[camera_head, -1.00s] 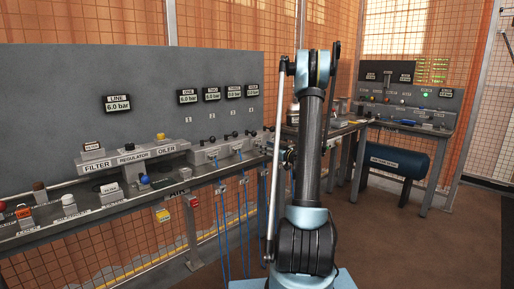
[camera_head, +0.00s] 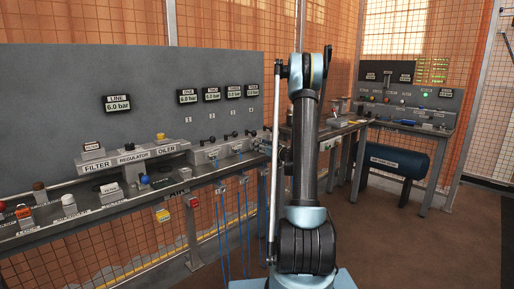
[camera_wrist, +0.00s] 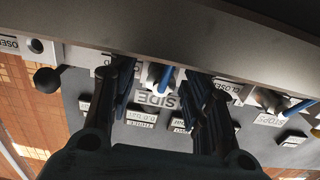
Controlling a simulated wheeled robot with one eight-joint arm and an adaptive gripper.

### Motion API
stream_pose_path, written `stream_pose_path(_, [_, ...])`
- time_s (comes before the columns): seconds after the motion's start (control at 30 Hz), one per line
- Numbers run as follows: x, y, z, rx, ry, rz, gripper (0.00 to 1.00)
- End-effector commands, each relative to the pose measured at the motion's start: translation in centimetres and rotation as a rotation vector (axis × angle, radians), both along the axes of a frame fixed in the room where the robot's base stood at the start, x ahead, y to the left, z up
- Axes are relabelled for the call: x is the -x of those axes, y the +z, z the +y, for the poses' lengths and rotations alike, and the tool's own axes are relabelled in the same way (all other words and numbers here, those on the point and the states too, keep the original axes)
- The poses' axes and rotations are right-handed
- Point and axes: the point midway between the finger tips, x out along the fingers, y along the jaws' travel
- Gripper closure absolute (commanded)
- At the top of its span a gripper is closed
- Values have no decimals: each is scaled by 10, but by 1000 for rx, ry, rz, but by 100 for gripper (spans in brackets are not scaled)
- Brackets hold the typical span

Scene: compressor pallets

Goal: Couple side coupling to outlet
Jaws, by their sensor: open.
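My gripper (camera_wrist: 167,80) is open in the wrist view, with one dark finger on each side of a short blue part (camera_wrist: 166,77) next to a pale fitting (camera_wrist: 152,76). The blue part looks like the side coupling or its hose end. I cannot tell whether the fingers touch it or whether it is seated. A SIDE label (camera_wrist: 155,98) lies just below it. In the head view, my arm and the bench edge hide most of the gripper. The outlet manifold (camera_head: 222,153) there has small black levers on top.
Blue hoses (camera_head: 225,235) hang below the bench front. Another blue hose (camera_wrist: 300,106) shows at the right of the wrist view. A grey panel (camera_head: 140,90) with pressure readouts stands behind the bench. A second bench with a blue tank (camera_head: 396,162) is at right. Floor at right is clear.

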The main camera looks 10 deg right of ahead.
Motion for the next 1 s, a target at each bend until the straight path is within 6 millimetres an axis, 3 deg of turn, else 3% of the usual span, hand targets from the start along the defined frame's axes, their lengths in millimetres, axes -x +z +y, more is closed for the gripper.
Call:
stream_pose_path(0.87, [1,0,1,0,0,0,55])
stream_pose_path(1.0, [1,0,1,0,0,0,87])
